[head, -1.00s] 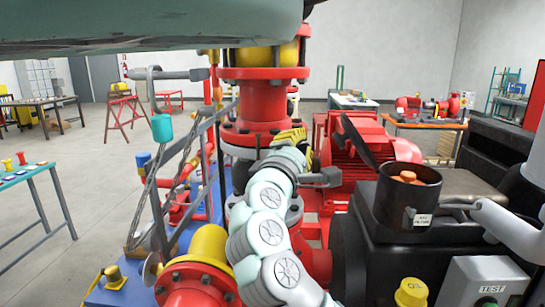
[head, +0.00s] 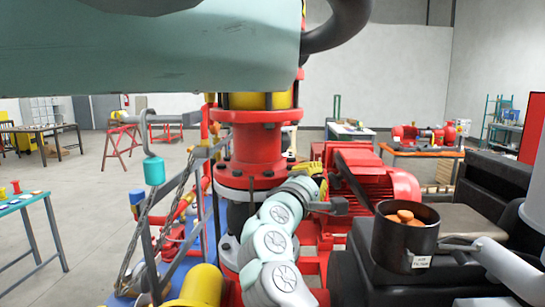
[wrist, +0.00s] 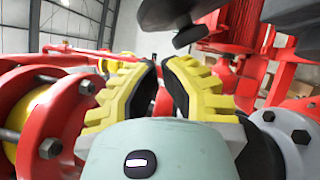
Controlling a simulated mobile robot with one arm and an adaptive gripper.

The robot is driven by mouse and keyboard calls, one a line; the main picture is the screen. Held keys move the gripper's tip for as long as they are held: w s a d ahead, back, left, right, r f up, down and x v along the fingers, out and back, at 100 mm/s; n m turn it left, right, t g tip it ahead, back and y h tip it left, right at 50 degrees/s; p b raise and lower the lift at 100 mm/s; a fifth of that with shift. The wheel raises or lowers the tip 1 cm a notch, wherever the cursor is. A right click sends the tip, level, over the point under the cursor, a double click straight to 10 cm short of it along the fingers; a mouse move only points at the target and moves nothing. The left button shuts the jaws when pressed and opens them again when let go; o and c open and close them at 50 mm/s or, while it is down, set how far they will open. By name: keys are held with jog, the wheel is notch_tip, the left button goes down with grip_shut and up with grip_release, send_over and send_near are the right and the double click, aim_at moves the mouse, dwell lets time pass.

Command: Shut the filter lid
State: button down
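The filter is a dark, labelled pot (head: 405,243) at the right of the head view, with its top open and orange pieces inside. Its dark lid (head: 353,183) stands raised and tilted at the left of the rim, nearly edge-on, with a knob (head: 338,206) facing left. My gripper (head: 318,178) is left of the lid. In the wrist view my gripper (wrist: 160,70) has a narrow empty gap between its yellow-backed fingers. A dark round knob (wrist: 190,35), probably the lid's, is beyond and above the fingertips, apart from them.
A red flanged pipe column (head: 252,150) stands just left of my gripper. A red motor (head: 385,185) is behind the lid. In the wrist view a bolted red flange (wrist: 60,120) is close at left and a grey flange (wrist: 290,135) at right.

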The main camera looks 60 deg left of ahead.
aim_at(337, 164)
jog(key=shift+w+d+r+p, duration=0.15)
jog(key=shift+w+d+p, duration=0.1)
jog(key=shift+w, duration=0.25)
jog(key=shift+w+d+r+p, duration=0.2)
jog(key=shift+w+p, duration=0.1)
jog(key=shift+w, duration=0.25)
jog(key=shift+w+d+r+p, duration=0.15)
jog(key=shift+w+d+p, duration=0.1)
jog(key=shift+w, duration=0.25)
jog(key=shift+r, duration=0.1)
